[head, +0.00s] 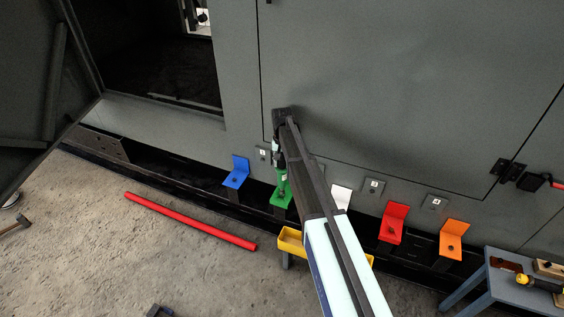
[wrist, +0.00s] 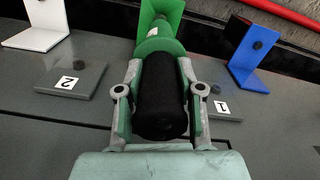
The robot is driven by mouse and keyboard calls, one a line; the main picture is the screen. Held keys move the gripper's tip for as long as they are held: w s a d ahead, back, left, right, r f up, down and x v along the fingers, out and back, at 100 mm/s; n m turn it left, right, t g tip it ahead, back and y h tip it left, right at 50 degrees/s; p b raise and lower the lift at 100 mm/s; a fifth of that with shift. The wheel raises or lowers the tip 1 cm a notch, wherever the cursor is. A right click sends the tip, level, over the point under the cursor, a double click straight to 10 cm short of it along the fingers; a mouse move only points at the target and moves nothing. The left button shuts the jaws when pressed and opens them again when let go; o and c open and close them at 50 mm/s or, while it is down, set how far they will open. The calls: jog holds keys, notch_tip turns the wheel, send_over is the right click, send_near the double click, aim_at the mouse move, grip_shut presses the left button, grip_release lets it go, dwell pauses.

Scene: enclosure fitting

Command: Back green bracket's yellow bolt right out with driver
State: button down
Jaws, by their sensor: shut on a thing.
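My gripper (wrist: 160,88) is shut on the driver (wrist: 161,108), with one finger on each side of its black grip. The driver's green front end points at the green bracket (wrist: 157,9). In the head view my gripper (head: 279,153) is above the green bracket (head: 279,199), and the driver (head: 282,178) reaches down to it. I cannot tell whether the tip touches the bolt. The yellow bolt is hidden behind the driver in both views.
A blue bracket (head: 236,173) stands left of the green one; white (head: 341,196), red (head: 393,222) and orange (head: 453,238) brackets stand to the right. A yellow tray (head: 290,240) is below my arm. A red bar (head: 190,221) lies on the floor.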

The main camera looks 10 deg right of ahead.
jog(key=shift+s+f, duration=0.15)
jog(key=shift+f, duration=0.4)
dwell(1.4)
jog(key=shift+r+p, duration=0.95)
jog(key=shift+p, duration=0.05)
dwell(1.9)
jog(key=shift+r, duration=0.15)
jog(key=shift+r+p, duration=1.55)
jog(key=shift+r, duration=1.3)
